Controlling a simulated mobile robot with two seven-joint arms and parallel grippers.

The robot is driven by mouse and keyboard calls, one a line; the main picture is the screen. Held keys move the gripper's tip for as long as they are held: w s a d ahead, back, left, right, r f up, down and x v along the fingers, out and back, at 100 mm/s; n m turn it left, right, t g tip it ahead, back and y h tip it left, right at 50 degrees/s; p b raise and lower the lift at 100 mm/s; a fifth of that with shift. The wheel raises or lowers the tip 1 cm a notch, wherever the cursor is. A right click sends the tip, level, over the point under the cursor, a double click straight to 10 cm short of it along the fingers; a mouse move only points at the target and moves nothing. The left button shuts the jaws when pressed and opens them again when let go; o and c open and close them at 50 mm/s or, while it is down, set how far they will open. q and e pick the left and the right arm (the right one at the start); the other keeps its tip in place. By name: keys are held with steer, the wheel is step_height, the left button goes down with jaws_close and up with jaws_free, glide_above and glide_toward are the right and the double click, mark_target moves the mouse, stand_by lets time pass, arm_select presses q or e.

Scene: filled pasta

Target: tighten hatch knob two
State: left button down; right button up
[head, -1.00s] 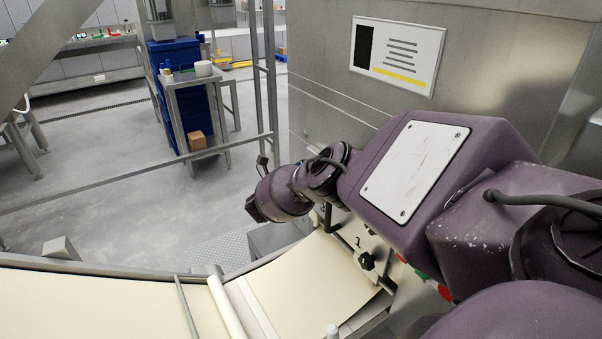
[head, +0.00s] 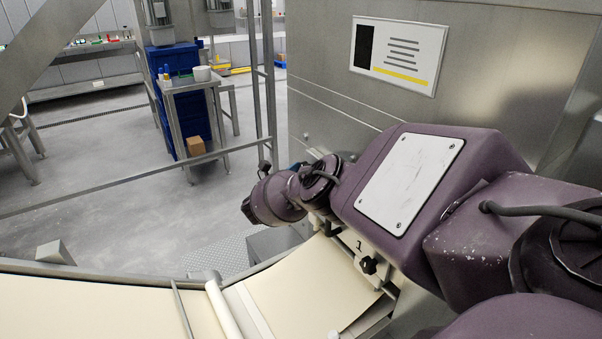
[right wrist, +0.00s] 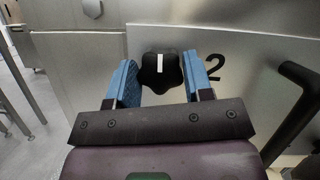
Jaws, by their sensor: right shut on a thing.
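Hatch knob two (right wrist: 162,80) is a black lobed knob with a white mark that stands upright. It sits on a pale metal panel, with a black number 2 (right wrist: 214,67) to its right. My right gripper (right wrist: 161,70) has its blue fingers on either side of the knob and is shut on it. A black knob (head: 369,265) below a number 1 shows there just below the arm. My left gripper is not in view.
A black bar handle (right wrist: 300,75) stands out at the right of the wrist view. A pale dough sheet (head: 300,285) lies on the curved line below the arm. A steel cabinet (head: 320,75) rises behind.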

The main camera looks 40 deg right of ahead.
steer(key=shift+a+f, duration=0.1)
steer(key=o, duration=0.9)
steer(key=b+v, duration=0.1)
steer(key=v, duration=0.9)
steer(key=shift+a, duration=0.35)
